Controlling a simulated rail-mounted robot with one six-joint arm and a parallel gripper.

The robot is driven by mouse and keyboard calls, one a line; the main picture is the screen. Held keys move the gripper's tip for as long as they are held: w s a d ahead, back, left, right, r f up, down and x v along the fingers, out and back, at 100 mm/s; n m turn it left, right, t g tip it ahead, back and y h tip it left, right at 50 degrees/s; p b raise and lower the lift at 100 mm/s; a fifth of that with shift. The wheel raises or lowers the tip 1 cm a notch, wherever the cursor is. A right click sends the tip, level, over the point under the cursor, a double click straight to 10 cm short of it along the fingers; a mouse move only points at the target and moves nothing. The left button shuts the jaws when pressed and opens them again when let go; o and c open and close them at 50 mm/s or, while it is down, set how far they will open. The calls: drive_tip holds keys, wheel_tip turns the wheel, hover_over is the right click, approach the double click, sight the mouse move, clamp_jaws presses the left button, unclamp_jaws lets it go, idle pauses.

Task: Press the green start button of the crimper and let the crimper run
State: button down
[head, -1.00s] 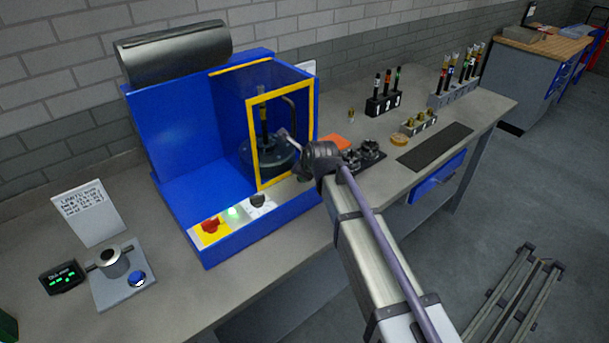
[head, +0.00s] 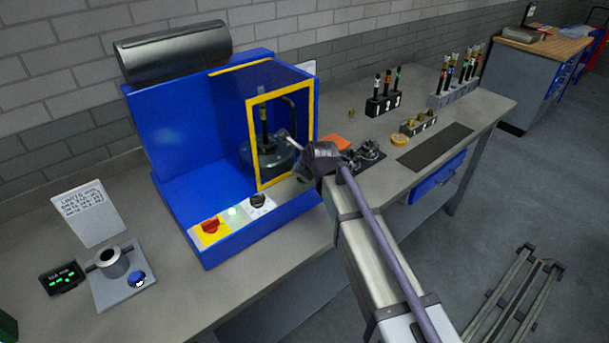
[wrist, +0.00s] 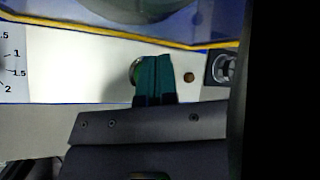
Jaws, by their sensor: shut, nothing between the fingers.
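The blue crimper (head: 160,150) stands on the bench with a yellow-framed clear guard (head: 252,145) in front of its dark round head (head: 272,160). The green start button (wrist: 134,70) shows in the wrist view as a green rim, mostly hidden behind my fingers. My gripper (wrist: 153,60) is shut and empty, its teal fingertips over the right part of the button. I cannot tell whether they touch it or press it in.
A brown dot (wrist: 189,77) and a switch (wrist: 222,66) are right of my fingers. Black fixtures (head: 365,152) stand close right of my wrist.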

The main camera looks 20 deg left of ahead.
drive_tip(key=shift+f, duration=0.1)
idle(0.3)
drive_tip(key=shift+f+b, duration=0.35)
drive_tip(key=shift+b, duration=0.05)
drive_tip(key=shift+f+b, duration=0.45)
drive_tip(key=shift+b, duration=0.05)
idle(0.4)
drive_tip(key=shift+r, duration=0.15)
drive_tip(key=shift+r+p, duration=0.75)
drive_tip(key=shift+p, duration=0.15)
wheel_tip(320, 180, up, 5)
drive_tip(key=p, duration=0.5)
idle(0.4)
